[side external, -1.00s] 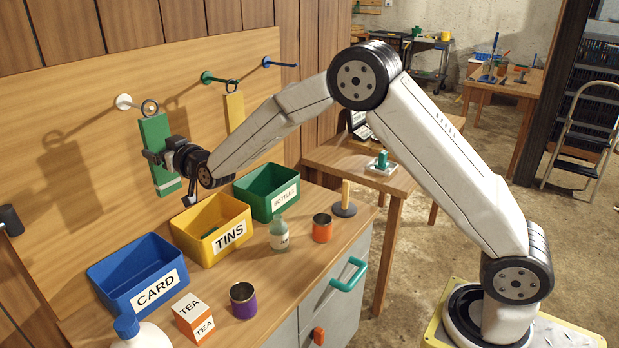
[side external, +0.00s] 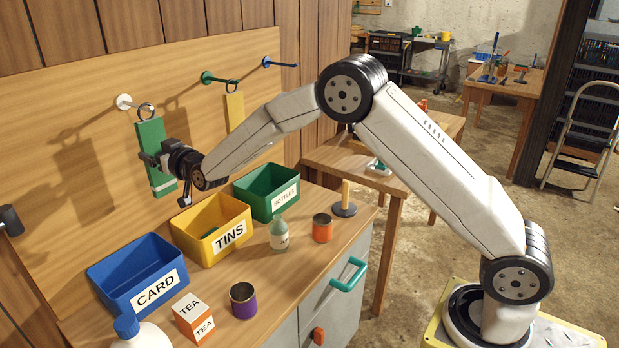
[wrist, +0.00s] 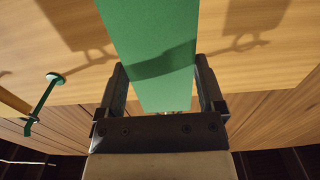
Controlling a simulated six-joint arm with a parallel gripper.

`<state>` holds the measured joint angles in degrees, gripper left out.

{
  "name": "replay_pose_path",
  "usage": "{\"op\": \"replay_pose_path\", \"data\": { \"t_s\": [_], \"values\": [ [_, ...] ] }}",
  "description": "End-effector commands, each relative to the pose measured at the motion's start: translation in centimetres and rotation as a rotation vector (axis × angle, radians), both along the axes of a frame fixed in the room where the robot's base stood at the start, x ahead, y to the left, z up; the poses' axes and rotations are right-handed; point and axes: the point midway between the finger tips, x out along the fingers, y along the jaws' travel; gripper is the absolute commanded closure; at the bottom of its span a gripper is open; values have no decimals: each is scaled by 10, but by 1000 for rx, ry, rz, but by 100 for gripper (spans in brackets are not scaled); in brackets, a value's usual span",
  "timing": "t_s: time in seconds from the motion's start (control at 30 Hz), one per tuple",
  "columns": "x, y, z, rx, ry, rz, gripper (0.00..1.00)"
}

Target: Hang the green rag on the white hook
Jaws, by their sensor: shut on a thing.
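The green rag (side external: 151,140) is a flat upright strip with a white band near its lower end and a dark ring (side external: 147,111) at its top. My gripper (side external: 158,161) is shut on the rag's lower part, and the rag fills the space between the fingers in the wrist view (wrist: 155,50). The white hook (side external: 124,102) is on the wooden board, just left of the ring. The ring overlaps the line of the hook's peg; I cannot tell whether it is around the peg or in front of it.
A green hook (side external: 207,77) holds a yellow rag (side external: 235,108); a blue hook (side external: 280,64) is bare. Below stand a blue CARD bin (side external: 113,284), a yellow TINS bin (side external: 190,246) and a green BOTTLES bin (side external: 262,206). Several containers stand along the bench front.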

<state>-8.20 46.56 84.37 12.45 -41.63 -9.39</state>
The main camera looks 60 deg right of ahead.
Motion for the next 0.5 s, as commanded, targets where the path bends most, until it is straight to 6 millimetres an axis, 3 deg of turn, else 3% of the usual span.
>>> {"op": "replay_pose_path", "data": {
  "t_s": [0.37,0.4,0.43,0.5],
  "values": [
    [0,0,0,0,-1,0,80],
    [0,0,0,0,-1,0,6],
    [0,0,0,0,-1,0,0],
    [0,0,0,0,-1,0,0]
  ]
}}
